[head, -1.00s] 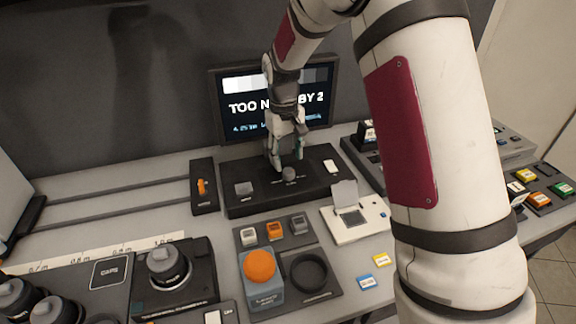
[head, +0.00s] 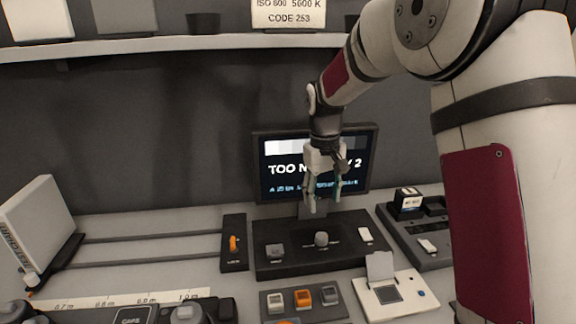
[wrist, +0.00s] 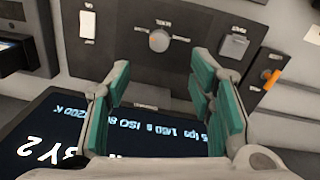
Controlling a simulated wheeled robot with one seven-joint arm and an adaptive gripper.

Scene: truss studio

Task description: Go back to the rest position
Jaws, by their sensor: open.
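My gripper (head: 325,200) is open and empty. In the head view it hangs in front of the monitor (head: 268,185), above the black control panel (head: 283,262), with its fingers pointing down. The grey round knob (head: 321,239) on the panel stands below the fingertips, apart from them. In the wrist view the teal-padded fingers of my gripper (wrist: 163,95) are spread wide. The knob (wrist: 159,40) shows beyond them with nothing between the fingers. The monitor hides partly behind my gripper and arm.
A orange-handled slider block (head: 234,243) stands left of the panel. A white box with a raised lid (head: 400,293) and small coloured switches (head: 302,297) lie in front. A shelf (head: 200,43) runs along the wall above. A white board (head: 38,228) stands at the left.

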